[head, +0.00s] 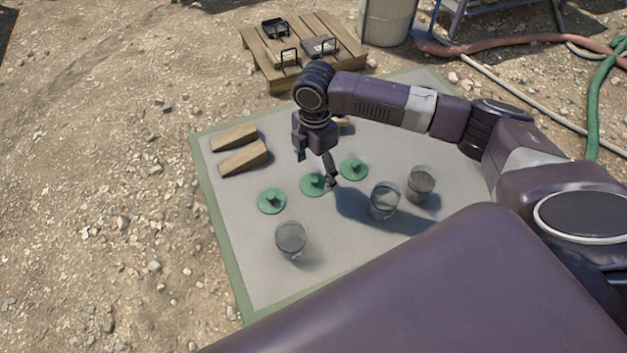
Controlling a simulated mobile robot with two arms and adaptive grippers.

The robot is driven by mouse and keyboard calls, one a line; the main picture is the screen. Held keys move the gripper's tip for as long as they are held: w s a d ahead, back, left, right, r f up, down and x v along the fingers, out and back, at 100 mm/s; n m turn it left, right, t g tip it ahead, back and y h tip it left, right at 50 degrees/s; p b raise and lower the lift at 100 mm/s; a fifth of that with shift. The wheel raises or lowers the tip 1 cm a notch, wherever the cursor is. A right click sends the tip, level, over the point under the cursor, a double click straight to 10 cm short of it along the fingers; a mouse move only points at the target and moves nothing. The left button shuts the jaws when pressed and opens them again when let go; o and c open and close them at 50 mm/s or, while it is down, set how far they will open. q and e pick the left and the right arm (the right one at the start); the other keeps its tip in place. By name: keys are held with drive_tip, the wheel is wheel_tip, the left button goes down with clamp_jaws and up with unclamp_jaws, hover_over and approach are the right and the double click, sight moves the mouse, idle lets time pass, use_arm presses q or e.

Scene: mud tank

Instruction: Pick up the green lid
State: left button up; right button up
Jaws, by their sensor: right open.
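Three green lids with raised knobs lie in a row on the grey mat (262,285): a left lid (270,207), a middle lid (309,190) and a right lid (354,172). My right gripper (317,170) points down above the row, nearest the middle lid. Its fingers are spread apart with nothing seen between them. One finger partly covers the space between the middle and right lids. I cannot tell exactly how high the fingertips are above the mat. My left gripper is not in view.
Wooden wedges (243,157) lie at the mat's back left. A pallet (267,70), a bucket (386,22) and hoses (594,110) lie beyond.

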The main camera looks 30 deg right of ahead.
sight(314, 179)
drive_tip(key=shift+f, duration=2)
drive_tip(key=c, duration=1.9)
